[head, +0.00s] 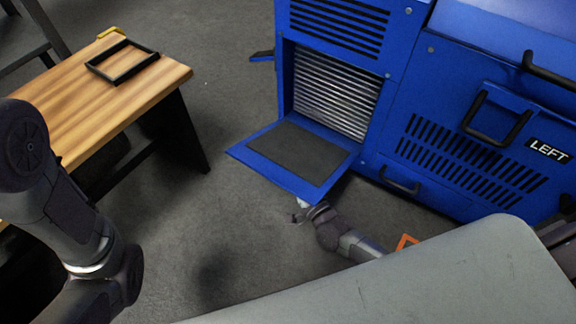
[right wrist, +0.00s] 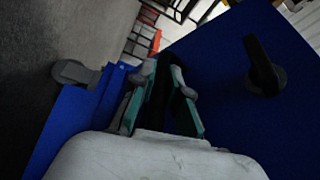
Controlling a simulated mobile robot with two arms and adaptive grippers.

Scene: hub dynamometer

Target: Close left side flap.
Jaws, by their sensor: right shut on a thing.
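The left side flap (head: 243,154) of the blue machine is open, folded down and outward below a finned opening (head: 335,90). Its inner face carries a dark pad. My right gripper (head: 303,210) is at the flap's lower front edge, partly hidden beneath it. In the right wrist view my right gripper (right wrist: 165,90) is shut on a black part (right wrist: 160,105) between its green-padded fingers, against a blue panel (right wrist: 225,60). It looks like a handle, but much of it is hidden. My left arm shows at the left; its gripper is out of view.
The blue machine (head: 410,95) has black handles, slotted vents and a LEFT label. A wooden table (head: 70,110) with a black frame (head: 122,62) stands at the left. Grey floor between table and flap is clear. A black knob (right wrist: 262,65) juts from the blue panel.

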